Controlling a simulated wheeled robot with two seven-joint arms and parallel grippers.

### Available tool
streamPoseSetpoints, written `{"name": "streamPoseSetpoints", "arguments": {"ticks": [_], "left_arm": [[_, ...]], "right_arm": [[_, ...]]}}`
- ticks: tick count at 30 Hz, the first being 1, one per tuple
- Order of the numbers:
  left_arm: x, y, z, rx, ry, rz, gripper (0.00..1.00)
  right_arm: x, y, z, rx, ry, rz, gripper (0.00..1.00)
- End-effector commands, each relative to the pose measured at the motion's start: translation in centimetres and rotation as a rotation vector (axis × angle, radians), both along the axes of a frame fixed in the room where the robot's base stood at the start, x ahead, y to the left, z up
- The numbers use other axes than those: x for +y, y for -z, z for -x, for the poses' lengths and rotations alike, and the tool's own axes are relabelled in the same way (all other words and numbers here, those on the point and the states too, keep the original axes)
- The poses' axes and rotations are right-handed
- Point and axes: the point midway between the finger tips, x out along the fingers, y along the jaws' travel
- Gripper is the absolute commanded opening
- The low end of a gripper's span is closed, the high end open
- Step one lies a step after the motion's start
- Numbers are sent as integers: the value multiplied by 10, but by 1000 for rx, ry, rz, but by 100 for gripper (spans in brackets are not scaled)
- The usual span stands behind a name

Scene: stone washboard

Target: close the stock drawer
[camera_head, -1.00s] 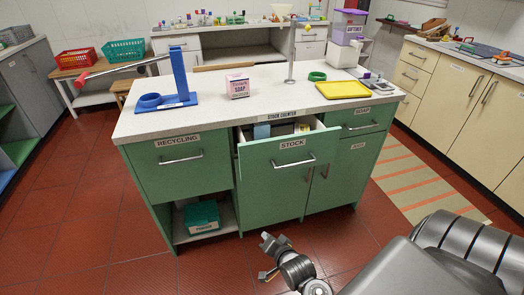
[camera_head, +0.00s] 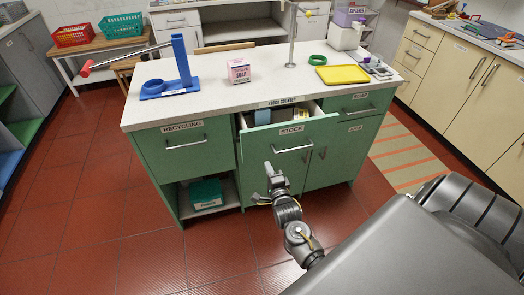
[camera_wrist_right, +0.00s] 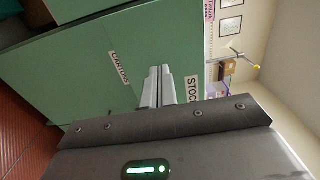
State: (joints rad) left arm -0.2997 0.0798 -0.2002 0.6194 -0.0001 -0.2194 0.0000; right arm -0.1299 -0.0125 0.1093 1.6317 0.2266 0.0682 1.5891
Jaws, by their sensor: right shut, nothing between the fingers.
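The stock drawer (camera_head: 318,133) is the green drawer labelled STOCK in the middle of the green counter (camera_head: 140,112). It stands pulled open, with a few items visible inside, and has a silver bar handle (camera_head: 294,149). My right gripper (camera_head: 269,169) is shut and empty, in front of the counter, just left of and below the handle in the head view. In the right wrist view its closed fingers (camera_wrist_right: 158,88) point at the green front beside the STOCK label (camera_wrist_right: 193,90). I cannot tell whether they touch it. My left gripper is not in view.
A RECYCLING drawer (camera_head: 184,144) is left of the stock drawer and a soap drawer (camera_head: 362,105) is right, both shut. A blue stand (camera_head: 182,66), soap box (camera_head: 239,71) and yellow tray (camera_head: 342,75) are on the countertop. Red floor in front is clear.

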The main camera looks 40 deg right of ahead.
Motion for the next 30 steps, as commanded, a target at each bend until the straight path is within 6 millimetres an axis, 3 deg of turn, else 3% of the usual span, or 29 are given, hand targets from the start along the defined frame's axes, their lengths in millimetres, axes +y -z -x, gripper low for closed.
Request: {"name": "streamPoseSetpoints", "arguments": {"ticks": [6,13,18,30], "left_arm": [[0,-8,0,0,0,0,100],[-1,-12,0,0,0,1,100],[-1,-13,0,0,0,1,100],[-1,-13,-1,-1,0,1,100]], "right_arm": [[-16,-2,-44,0,0,3,0],[-26,-2,-74,0,-1,2,0],[-29,0,-84,1,0,1,0],[-31,0,-85,1,1,1,0]]}}
